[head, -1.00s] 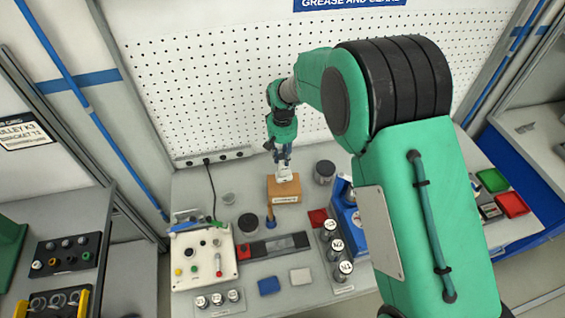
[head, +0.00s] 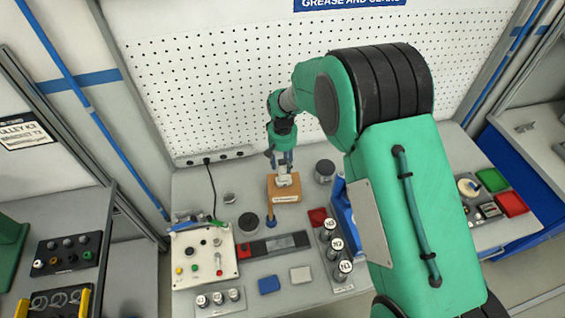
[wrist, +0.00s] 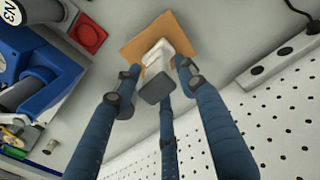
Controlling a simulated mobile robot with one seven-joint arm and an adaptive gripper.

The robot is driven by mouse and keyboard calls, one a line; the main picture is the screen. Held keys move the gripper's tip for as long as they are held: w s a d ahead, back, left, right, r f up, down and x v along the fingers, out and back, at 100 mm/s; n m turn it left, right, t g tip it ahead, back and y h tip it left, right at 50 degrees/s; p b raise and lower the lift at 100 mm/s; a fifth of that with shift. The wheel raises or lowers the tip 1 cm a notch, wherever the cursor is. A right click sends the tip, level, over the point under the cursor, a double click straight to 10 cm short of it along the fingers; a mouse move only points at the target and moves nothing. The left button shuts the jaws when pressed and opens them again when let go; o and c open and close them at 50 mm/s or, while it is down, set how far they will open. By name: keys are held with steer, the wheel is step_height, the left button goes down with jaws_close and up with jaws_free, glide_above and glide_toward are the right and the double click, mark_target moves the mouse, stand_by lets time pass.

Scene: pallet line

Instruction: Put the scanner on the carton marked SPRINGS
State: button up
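The scanner (head: 285,181), a pale device with a grey end block, is at the top of a brown carton (head: 284,196). I cannot tell whether it bears fully on the carton. The carton's front label is too small to read surely. My gripper (head: 284,168) points down over the carton, its blue fingers around the scanner. In the wrist view, the scanner (wrist: 156,86) sits between the fingertips (wrist: 158,72), which look closed on it; the exact contact is partly hidden. The carton (wrist: 138,46) shows behind it.
A dark round puck (head: 248,223) and a blue-based wooden-handled stamp (head: 270,218) stand left and in front. A grey-topped jar (head: 325,171) and a red square (head: 317,216) are at right. A control box (head: 203,254) is at front left. The pegboard (head: 220,100) rises behind.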

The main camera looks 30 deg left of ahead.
stand_by(0.3)
step_height(320, 180, up, 12)
steer(key=b, duration=0.1)
stand_by(0.7)
steer(key=shift+r, duration=0.1)
stand_by(0.4)
